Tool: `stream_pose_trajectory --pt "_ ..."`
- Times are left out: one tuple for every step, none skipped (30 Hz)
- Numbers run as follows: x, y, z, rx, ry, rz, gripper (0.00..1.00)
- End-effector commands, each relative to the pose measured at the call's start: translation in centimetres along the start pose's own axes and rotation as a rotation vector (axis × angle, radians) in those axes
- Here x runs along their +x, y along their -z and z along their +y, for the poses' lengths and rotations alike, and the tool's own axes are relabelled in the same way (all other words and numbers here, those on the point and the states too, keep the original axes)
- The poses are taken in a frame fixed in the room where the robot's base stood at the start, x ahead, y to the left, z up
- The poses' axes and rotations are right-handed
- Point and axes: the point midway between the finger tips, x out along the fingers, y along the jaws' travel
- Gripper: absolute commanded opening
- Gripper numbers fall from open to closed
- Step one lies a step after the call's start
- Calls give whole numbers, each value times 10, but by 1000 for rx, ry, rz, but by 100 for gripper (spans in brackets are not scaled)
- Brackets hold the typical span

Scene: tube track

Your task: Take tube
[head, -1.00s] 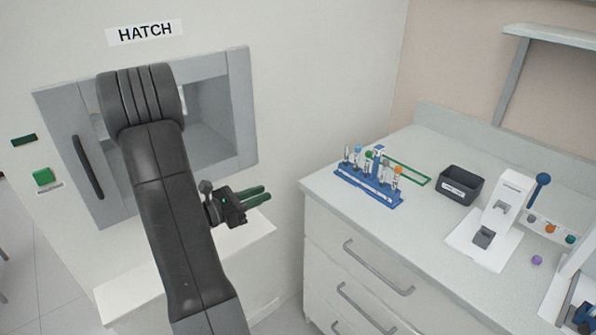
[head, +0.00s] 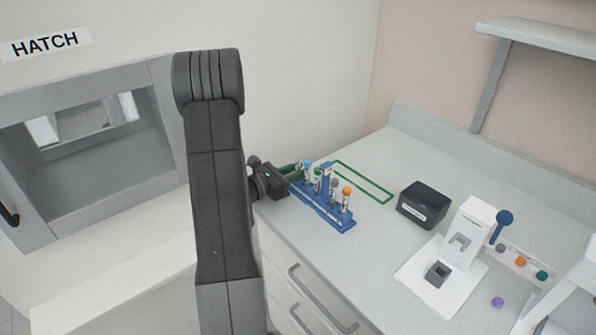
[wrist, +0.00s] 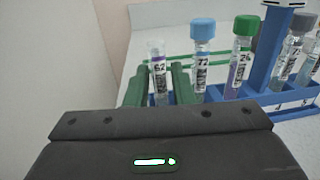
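A blue rack (head: 338,222) on the counter holds several upright tubes. In the wrist view, an uncapped tube labelled 62 (wrist: 159,75) stands at the left end. To its right are a blue-capped tube labelled 72 (wrist: 202,60) and a green-capped tube (wrist: 240,55). An orange-capped tube (head: 346,195) stands at the rack's near end in the head view. My gripper (head: 296,172) is at the rack's left end. In the wrist view its green fingers (wrist: 160,85) are apart, one on each side of the uncapped tube. Contact with the tube cannot be made out.
A green outlined rectangle (head: 363,183) lies behind the rack. A black bin (head: 424,206), a white device (head: 462,238) and coloured caps (head: 521,262) are to the right. The hatch (head: 95,150) is on the left wall. The counter's front is clear.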

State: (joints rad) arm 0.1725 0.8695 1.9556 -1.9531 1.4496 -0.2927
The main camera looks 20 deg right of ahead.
Motion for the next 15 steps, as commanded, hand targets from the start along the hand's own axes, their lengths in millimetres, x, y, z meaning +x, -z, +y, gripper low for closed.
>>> stream_pose_trajectory --pt "4 0 0 0 1 1 22" --pt "5 0 0 0 1 1 22" --pt "6 0 0 0 1 1 22" --pt "6 0 0 0 0 1 22" --pt "6 1 0 0 0 1 22" --pt "6 1 0 0 0 1 22" --pt "6 1 0 0 -1 1 22" --pt "6 1 0 0 -1 1 22" --pt "6 1 0 0 -1 1 22" --pt "6 1 0 0 -1 1 18" --pt "6 1 0 0 0 1 12" --pt "6 1 0 0 0 1 4" --pt "6 1 0 0 -1 1 1" --pt "6 1 0 0 0 1 0" --pt "6 1 0 0 0 1 0"
